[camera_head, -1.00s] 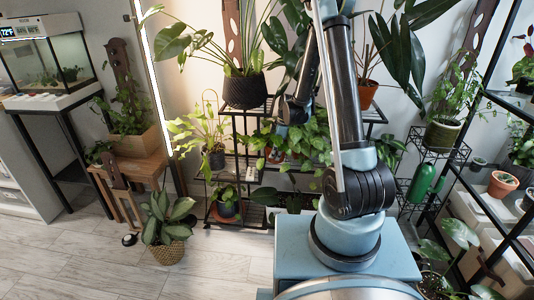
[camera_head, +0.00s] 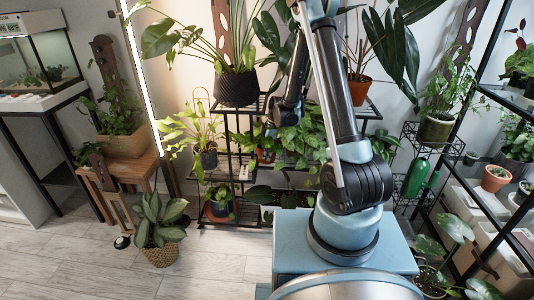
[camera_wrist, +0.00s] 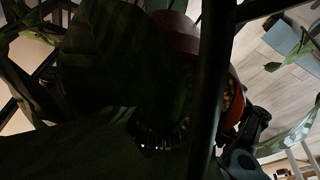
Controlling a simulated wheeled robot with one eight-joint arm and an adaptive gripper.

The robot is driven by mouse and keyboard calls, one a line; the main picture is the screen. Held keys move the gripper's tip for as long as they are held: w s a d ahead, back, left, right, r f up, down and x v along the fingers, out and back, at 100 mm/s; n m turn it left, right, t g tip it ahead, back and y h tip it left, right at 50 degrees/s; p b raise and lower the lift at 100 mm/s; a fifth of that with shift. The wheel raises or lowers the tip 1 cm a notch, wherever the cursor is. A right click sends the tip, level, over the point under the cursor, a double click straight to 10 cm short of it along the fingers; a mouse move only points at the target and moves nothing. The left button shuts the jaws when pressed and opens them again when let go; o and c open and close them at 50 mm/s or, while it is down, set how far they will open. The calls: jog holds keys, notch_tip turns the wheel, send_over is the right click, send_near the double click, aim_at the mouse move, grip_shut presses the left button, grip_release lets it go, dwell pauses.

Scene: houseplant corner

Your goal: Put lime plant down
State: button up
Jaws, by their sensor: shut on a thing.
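A plant in an orange-red pot (camera_wrist: 237,108), which I take to be the lime plant, is held in my gripper (camera_wrist: 252,125), at the right of the wrist view. My gripper is shut at the pot's rim. Large dark leaves (camera_wrist: 120,60) fill the left of that view and hide much of the pot. In the head view my arm reaches down to the middle level of the black plant stand (camera_head: 237,190), where an orange pot (camera_head: 265,154) shows among green leaves. My fingertips are hidden there. I cannot tell whether the pot's base touches the shelf.
A black pot with a tall plant (camera_head: 237,88) stands on the stand's top. A pale-green plant (camera_head: 190,130) is at its left, and a terracotta pot (camera_head: 359,92) at its right. A dark stand bar (camera_wrist: 212,80) crosses the wrist view closely. Floor (camera_head: 80,265) is clear at front left.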

jog(key=o, duration=1.3)
jog(key=shift+w+d+f, duration=0.1)
